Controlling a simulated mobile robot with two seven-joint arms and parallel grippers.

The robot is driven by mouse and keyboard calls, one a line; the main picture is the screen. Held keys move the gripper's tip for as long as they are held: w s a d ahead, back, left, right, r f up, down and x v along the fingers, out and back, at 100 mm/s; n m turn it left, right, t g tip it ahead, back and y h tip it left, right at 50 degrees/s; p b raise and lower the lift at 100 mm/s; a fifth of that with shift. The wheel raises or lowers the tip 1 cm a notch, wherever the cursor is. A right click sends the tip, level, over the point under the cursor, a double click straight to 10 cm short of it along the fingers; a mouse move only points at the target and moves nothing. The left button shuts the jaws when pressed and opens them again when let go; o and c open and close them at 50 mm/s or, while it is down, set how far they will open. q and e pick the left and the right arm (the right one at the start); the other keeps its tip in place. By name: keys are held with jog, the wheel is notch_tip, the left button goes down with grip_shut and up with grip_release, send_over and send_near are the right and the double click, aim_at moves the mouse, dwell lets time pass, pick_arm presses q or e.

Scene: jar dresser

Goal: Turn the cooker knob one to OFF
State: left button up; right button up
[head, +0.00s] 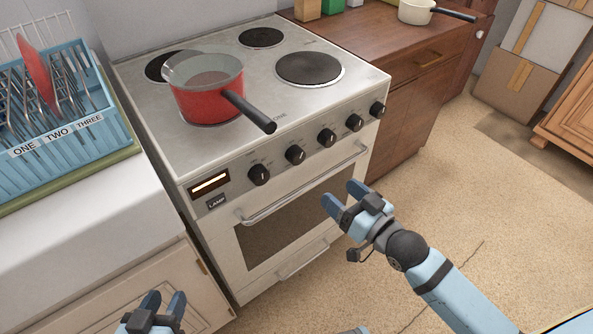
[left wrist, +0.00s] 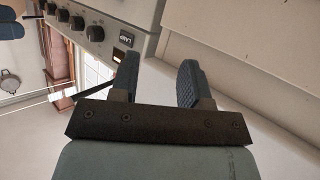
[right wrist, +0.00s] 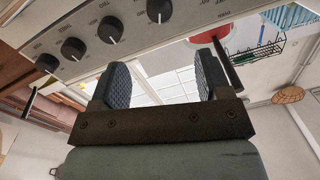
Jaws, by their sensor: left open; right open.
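The white cooker (head: 160,130) has a row of several black knobs along its front panel. The leftmost knob (head: 259,174) is beside the small display and the LAMP button; another knob (head: 295,155) is to its right. Labels are too small to tell which is knob one or its setting. Knobs also show in the left wrist view (left wrist: 95,33) and upside down in the right wrist view (right wrist: 110,30). My right gripper (head: 340,196) is open and empty, in front of the oven door below the knobs. My left gripper (head: 164,300) is open and empty, low before the left cabinet.
A red pot (head: 208,103) sits on the front-left burner, its black handle (head: 248,110) reaching over the front edge above the knobs. The oven door handle (head: 305,185) sticks out below the panel. A blue dish rack (head: 75,142) stands left. Floor at right is clear.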

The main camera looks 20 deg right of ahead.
aim_at(300, 158)
jog(key=b+x, duration=0.2)
jog(key=x, duration=1.1)
jog(key=shift+b, duration=0.3)
jog(key=shift+w+a, duration=0.15)
jog(key=shift+w, duration=0.2)
pick_arm(q)
notch_tip(300, 158, up, 5)
jog(key=w+d+t+h, duration=0.1)
jog(key=d+t+h, duration=0.1)
jog(key=shift+w+d+r+t, duration=0.15)
jog(key=shift+w+d+t, duration=0.15)
jog(key=shift+t, duration=0.1)
